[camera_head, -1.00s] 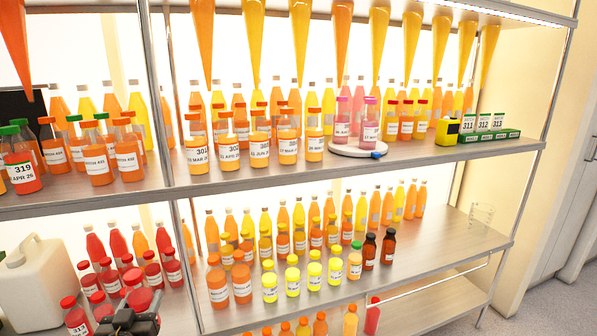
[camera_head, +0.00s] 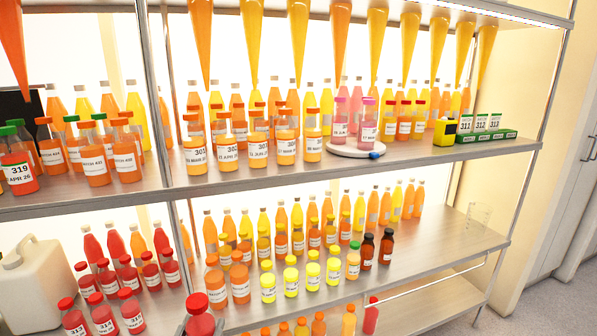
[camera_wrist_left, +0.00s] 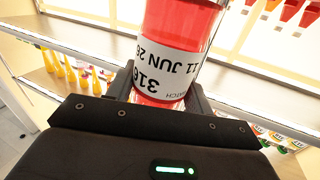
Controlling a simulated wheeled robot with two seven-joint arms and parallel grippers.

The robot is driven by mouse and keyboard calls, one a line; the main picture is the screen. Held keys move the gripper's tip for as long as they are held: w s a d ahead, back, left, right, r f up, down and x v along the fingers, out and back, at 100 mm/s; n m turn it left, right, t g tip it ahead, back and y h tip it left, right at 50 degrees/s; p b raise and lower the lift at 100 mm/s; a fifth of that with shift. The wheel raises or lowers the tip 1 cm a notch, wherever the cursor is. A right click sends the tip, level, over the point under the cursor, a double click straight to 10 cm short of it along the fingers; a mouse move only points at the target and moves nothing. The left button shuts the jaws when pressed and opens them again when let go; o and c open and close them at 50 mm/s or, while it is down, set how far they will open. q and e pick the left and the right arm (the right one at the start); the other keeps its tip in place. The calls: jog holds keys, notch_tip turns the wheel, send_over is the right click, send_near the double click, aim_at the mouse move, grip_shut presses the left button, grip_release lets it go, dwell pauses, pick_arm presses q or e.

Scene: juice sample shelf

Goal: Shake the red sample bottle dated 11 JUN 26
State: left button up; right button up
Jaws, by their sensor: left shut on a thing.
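The red sample bottle (camera_wrist_left: 180,25) in the left wrist view has a white label reading 316 and 11 JUN 26, upside down there. My left gripper (camera_wrist_left: 160,92) is shut around it, with one finger on each side of its body. In the head view the held bottle (camera_head: 202,322) shows at the bottom edge, red cap up, in front of the shelves. Its lower part is cut off by the frame. My left gripper is mostly cut off in the head view. My right gripper is not in view.
Several red bottles (camera_head: 103,318) and a white jug (camera_head: 35,285) stand on the lower left shelf. Orange bottles (camera_head: 216,290) stand close to the right of the held bottle. A steel post (camera_head: 188,240) rises behind it. The lower shelf's right end is mostly clear.

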pick_arm(q)
jog(key=w+d, duration=0.1)
jog(key=d, duration=0.3)
jog(key=shift+n, duration=0.5)
jog(key=a, duration=0.2)
jog(key=s+a, duration=0.1)
jog(key=a, duration=0.1)
jog(key=s+a, duration=0.1)
jog(key=a, duration=0.1)
jog(key=shift+s+a+r, duration=0.1)
jog(key=shift+a+r, duration=0.1)
jog(key=shift+a, duration=0.2)
jog(key=w+d, duration=0.3)
jog(key=d, duration=0.4)
jog(key=s+a, duration=0.1)
jog(key=a, duration=0.1)
jog(key=s+a, duration=0.1)
jog(key=a, duration=0.3)
jog(key=shift+s+a, duration=0.4)
jog(key=shift+a, duration=0.1)
